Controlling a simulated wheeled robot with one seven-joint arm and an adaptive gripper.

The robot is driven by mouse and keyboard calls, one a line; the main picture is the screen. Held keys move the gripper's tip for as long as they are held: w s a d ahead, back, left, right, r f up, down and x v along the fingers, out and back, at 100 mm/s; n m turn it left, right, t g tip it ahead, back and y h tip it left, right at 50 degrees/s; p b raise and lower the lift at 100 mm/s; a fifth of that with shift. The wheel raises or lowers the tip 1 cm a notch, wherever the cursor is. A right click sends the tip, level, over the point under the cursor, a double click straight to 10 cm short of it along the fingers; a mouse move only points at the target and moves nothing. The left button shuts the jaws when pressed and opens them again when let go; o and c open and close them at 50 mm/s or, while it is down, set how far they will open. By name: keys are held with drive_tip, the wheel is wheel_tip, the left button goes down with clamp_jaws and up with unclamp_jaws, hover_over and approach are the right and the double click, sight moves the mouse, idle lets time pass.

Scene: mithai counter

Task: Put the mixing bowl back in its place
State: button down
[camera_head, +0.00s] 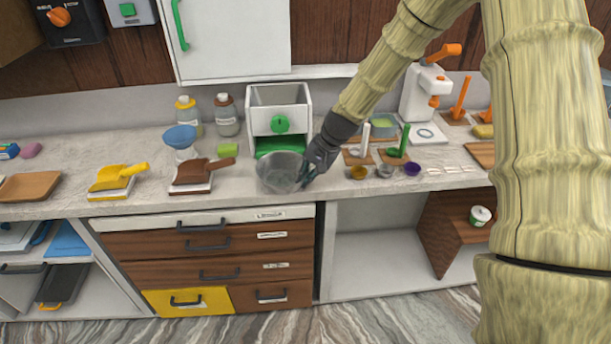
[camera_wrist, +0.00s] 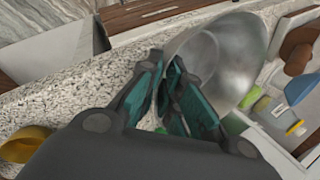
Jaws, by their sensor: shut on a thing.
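The mixing bowl (camera_head: 280,172) is a round grey metal bowl near the front edge of the counter, in front of the white box with a green knob. It also shows in the wrist view (camera_wrist: 222,58), tilted in that picture. My gripper (camera_head: 306,172) is at the bowl's right side, with its teal fingers (camera_wrist: 172,92) shut on the rim. I cannot tell whether the bowl's base touches the counter or hangs slightly above it.
A brown scoop on a stand (camera_head: 195,176) is left of the bowl. Small coloured cups (camera_head: 385,171) and wooden rests with tools are to its right. The white machine (camera_head: 279,112) stands behind. Below are drawers (camera_head: 215,245) and an open shelf (camera_head: 375,262).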

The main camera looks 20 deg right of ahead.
drive_tip(key=c, duration=1.5)
unclamp_jaws()
drive_tip(key=shift+f, duration=0.1)
drive_tip(key=shift+v, duration=6.05)
drive_tip(key=shift+f, duration=0.1)
